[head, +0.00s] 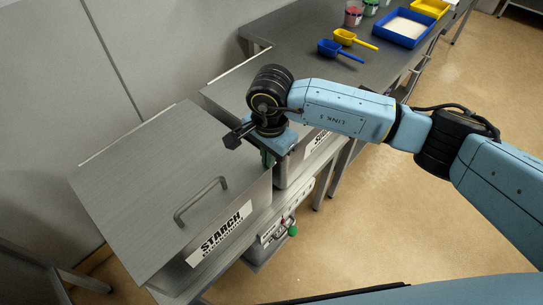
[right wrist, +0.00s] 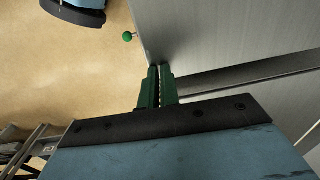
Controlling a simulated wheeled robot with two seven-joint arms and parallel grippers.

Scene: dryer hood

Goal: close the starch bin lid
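The starch bin (head: 220,232), a grey metal bin with a white STARCH label on its front, stands at the left in the head view. Its grey lid (head: 135,185) has a bar handle (head: 200,200) near the front edge. The lid looks down or nearly down over the bin; I cannot tell whether a small gap is left. My right gripper (head: 268,158) points down just right of the lid, by the neighbouring bin. In the right wrist view its green fingers (right wrist: 157,88) are together with nothing visible between them. My left gripper is out of view.
A second grey bin (head: 318,140) stands right of the starch bin, partly behind my right arm. A green knob (head: 293,231) sticks out below the bins. Blue and yellow scoops and trays lie on the counter (head: 290,35). Open floor (head: 440,220) lies to the right.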

